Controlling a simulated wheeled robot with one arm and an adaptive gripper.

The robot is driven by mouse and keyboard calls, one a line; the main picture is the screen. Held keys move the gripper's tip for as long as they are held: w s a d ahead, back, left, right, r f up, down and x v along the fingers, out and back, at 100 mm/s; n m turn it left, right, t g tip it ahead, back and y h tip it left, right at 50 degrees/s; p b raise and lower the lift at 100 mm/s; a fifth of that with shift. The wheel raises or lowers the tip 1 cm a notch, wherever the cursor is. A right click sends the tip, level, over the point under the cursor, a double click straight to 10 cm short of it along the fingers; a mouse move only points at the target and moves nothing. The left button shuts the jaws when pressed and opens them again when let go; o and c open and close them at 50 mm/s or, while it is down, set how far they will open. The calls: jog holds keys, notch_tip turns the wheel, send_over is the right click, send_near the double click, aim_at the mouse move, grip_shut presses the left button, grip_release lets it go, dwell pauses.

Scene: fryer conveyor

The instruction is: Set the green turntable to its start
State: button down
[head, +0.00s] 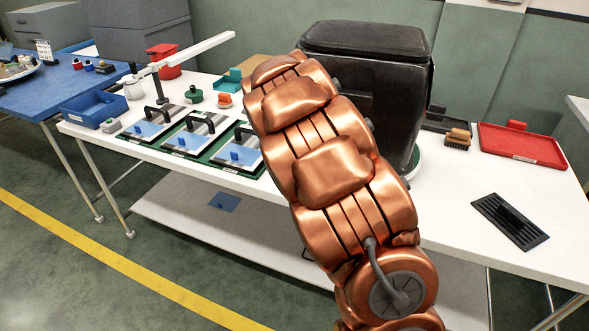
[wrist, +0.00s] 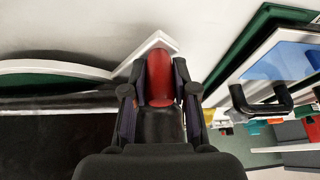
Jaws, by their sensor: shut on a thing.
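The green turntable shows in the wrist view as a green surface (wrist: 50,84) with a curved white rim, at the left. In the head view only a sliver of its rim (head: 416,160) shows below the black box (head: 365,42), which stands over it. My gripper (wrist: 160,88) is shut on a red handle (wrist: 160,70), with one finger on each side of it. A white peaked edge lies just beyond the handle. I cannot tell how the handle joins the turntable. In the head view my copper arm hides the gripper, the handle and most of the turntable.
Framed panels (head: 150,132) with black handles stand in a row left of my arm; one (wrist: 285,65) is close right of the gripper. A red tray (head: 522,148), a brush (head: 457,140) and a black grille (head: 510,221) lie at right. White tabletop is clear around the grille.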

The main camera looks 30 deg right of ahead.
jog(key=shift+w, duration=1.65)
jog(key=shift+w+r, duration=0.2)
jog(key=shift+w, duration=0.05)
jog(key=shift+w+d+r, duration=0.1)
jog(key=c, duration=0.9)
grip_release()
jog(key=shift+f, duration=0.2)
jog(key=shift+r, duration=0.1)
jog(key=v, duration=1.2)
